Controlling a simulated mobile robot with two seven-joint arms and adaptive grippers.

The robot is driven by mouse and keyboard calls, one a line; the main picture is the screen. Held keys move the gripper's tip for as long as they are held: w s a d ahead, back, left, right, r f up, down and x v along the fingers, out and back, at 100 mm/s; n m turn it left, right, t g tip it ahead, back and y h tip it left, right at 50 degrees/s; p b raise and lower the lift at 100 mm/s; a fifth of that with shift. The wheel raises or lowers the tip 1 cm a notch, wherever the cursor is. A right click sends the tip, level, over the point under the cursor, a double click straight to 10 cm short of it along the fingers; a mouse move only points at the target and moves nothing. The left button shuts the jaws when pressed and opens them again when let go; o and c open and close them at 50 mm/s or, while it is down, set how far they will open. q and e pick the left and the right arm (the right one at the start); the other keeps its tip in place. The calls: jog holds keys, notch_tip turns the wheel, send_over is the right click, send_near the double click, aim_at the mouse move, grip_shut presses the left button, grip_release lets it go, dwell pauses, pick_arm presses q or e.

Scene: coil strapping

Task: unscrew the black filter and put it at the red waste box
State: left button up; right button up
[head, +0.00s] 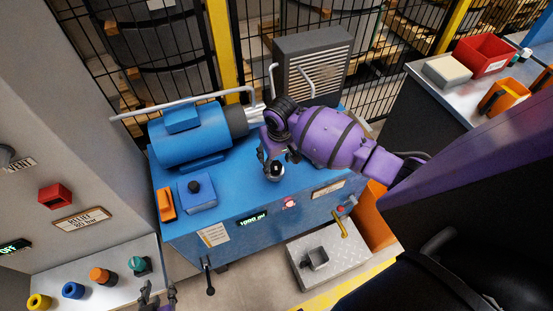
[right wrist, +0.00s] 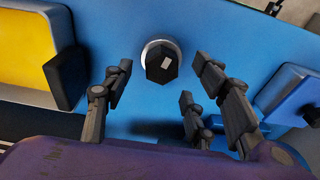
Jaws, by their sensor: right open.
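The black filter (head: 276,174) stands on top of the blue power unit (head: 250,210), near its front edge, with a pale ring at its base. In the right wrist view the filter (right wrist: 162,62) shows its dark faceted top with a small light label. My right gripper (head: 270,158) is open above it; its fingers (right wrist: 165,95) lie to either side of the filter in the picture, with gaps showing. A red box (head: 483,55) with a label too small to read stands on the right bench. My left gripper (head: 155,295) is partly cut off at the bottom edge.
A blue motor (head: 185,140) with a pale pipe stands behind left. A small blue box (head: 197,192) with a black knob and an orange block (head: 165,205) sit at the unit's left.

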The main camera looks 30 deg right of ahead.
aim_at(276, 165)
jog(key=shift+f+b, duration=0.4)
jog(key=shift+f, duration=1.4)
